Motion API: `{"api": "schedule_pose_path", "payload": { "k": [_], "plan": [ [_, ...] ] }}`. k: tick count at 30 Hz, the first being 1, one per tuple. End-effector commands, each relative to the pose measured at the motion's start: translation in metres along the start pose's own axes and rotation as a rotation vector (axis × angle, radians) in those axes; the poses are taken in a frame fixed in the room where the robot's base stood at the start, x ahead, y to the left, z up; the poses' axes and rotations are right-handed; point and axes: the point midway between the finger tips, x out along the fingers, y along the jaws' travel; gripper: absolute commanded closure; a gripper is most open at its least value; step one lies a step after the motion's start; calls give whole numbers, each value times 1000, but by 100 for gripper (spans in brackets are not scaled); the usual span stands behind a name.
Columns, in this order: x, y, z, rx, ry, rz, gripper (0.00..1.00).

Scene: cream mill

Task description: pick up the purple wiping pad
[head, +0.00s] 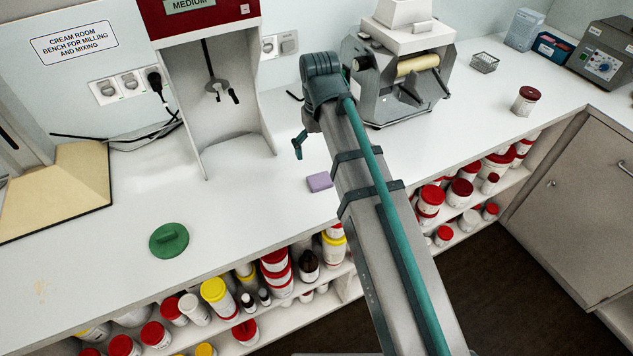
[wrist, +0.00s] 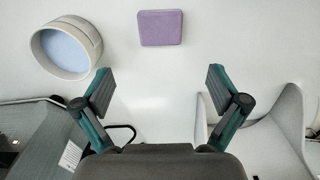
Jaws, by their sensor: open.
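The purple wiping pad (head: 320,182) lies flat on the white bench, just left of my arm in the head view. In the wrist view the pad (wrist: 160,27) is at the top centre, beyond the fingertips and roughly midway between them sideways. My gripper (wrist: 160,90) is open and empty, with bare bench between its fingers. In the head view one finger of my gripper (head: 299,145) shows above the bench behind the pad; the rest is hidden by my arm.
A round pale container with blue inside (wrist: 66,47) stands left of the pad in the wrist view. The mixer stand (head: 236,130) and the roller mill (head: 400,75) stand at the back. A green round lid-like thing (head: 169,240) lies front left.

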Motion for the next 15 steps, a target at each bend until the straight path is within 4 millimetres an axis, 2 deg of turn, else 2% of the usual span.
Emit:
{"api": "schedule_pose_path", "payload": {
  "k": [7,15],
  "plan": [
    [31,1,1,0,-1,1,3],
    [45,1,0,-1,2,2,3]
  ]
}}
